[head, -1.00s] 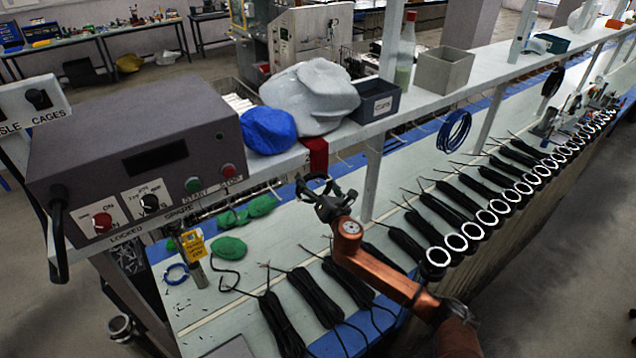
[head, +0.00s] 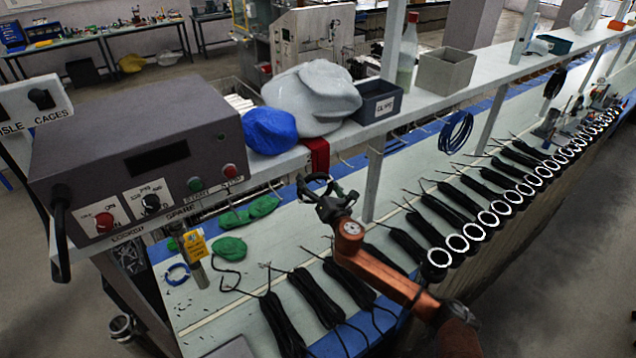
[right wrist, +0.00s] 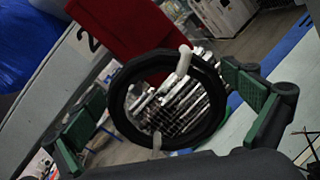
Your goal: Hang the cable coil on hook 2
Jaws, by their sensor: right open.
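The cable coil (right wrist: 122,125) is a black ring in the middle of the right wrist view, also visible as a dark loop in the head view (head: 318,179). The white tip of a hook (right wrist: 184,62) crosses the coil's upper rim beside the shelf edge marked "2" (right wrist: 88,42). The coil seems to hang around this hook; the exact contact is unclear. My right gripper (head: 327,192) is just below the shelf edge. Its green-padded fingers stand apart on either side of the coil, with gaps showing. My left gripper is out of view.
A red cloth (head: 317,156) hangs over the shelf edge close to the coil. A blue cable coil (head: 456,132) hangs farther right. Several black cable bundles (head: 318,298) lie on the bench (head: 225,310). A shelf post (head: 373,185) stands just right of my right gripper.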

